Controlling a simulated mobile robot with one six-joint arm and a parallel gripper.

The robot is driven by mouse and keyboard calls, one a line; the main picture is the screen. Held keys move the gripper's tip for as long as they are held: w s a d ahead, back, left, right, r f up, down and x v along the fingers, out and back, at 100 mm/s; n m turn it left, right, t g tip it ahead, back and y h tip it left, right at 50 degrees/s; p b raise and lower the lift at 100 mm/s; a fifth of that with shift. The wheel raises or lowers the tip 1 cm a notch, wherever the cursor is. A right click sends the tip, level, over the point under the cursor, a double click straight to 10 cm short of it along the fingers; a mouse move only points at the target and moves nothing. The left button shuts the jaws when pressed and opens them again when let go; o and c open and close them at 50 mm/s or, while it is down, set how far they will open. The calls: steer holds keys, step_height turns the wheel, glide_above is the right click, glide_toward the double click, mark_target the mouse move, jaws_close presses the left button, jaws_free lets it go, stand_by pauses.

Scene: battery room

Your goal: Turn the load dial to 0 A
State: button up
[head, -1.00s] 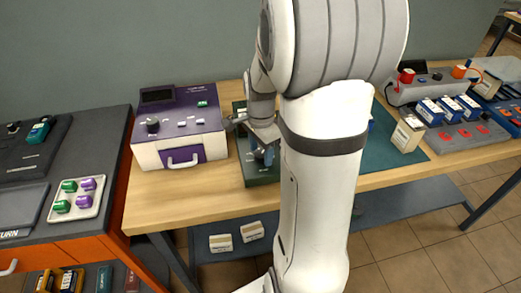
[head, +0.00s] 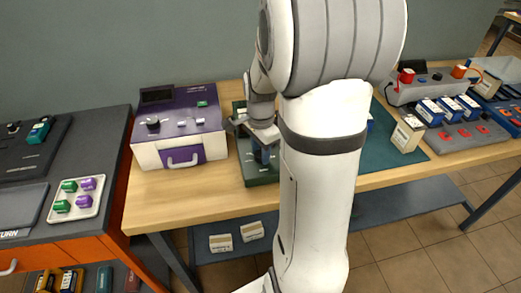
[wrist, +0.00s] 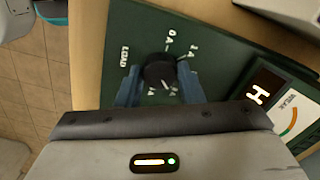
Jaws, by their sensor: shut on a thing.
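The load dial (wrist: 160,71) is a dark round knob on the dark green tester box (wrist: 135,25) in the wrist view. Printed marks "LOAD", "0 A" and "1 A" show around it, and a small light line shows on its near side. Its exact setting is hard to read. My gripper (wrist: 160,80) is shut on the dial, with one blue finger on each side. In the head view my gripper (head: 266,156) is over the green tester box (head: 258,179) on the wooden table, and the dial is hidden there.
A lit display (wrist: 262,94) and a gauge marked "WEAK" (wrist: 290,116) sit right of the dial. A purple and white box (head: 180,128) stands left of the tester. A cream battery (head: 407,134) and a charger with blue batteries (head: 440,110) are at the right.

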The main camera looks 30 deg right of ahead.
steer(key=n, duration=0.6)
steer(key=shift+n, duration=0.4)
steer(key=n, duration=1.3)
steer(key=shift+n+b, duration=0.3)
steer(key=n, duration=0.6)
steer(key=shift+n, duration=0.3)
steer(key=o, duration=1)
